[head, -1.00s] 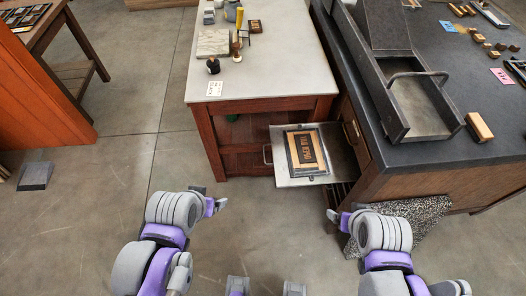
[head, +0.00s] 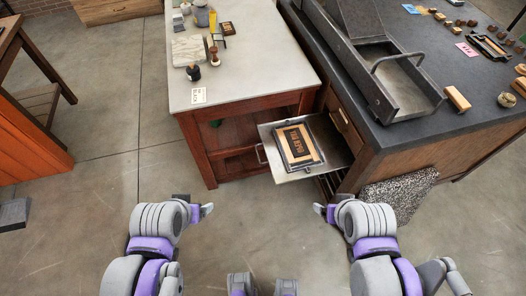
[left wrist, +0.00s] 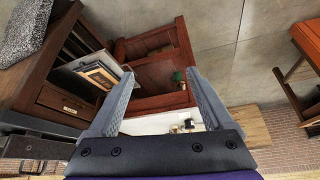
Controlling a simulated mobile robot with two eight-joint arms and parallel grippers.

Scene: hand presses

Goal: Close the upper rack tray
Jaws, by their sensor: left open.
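The upper rack tray (head: 328,150) is a flat metal tray sticking out of the rack under the dark-topped bench. It has a wire handle (head: 261,154) on its left edge. A framed wooden block with dark lettering (head: 299,146) lies on it. In the left wrist view the tray (left wrist: 72,65) shows left of the fingers. My left gripper (head: 208,210) is below and left of the tray, apart from it; its fingers (left wrist: 160,82) are open and empty. My right gripper (head: 319,209) is below the tray, apart from it; its opening is unclear.
A pale-topped red-brown table (head: 235,85) stands just left of the tray. The dark bench (head: 425,125) on the right carries a metal trough (head: 400,100). A speckled panel (head: 398,188) leans below it. The floor (head: 100,190) in front is clear.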

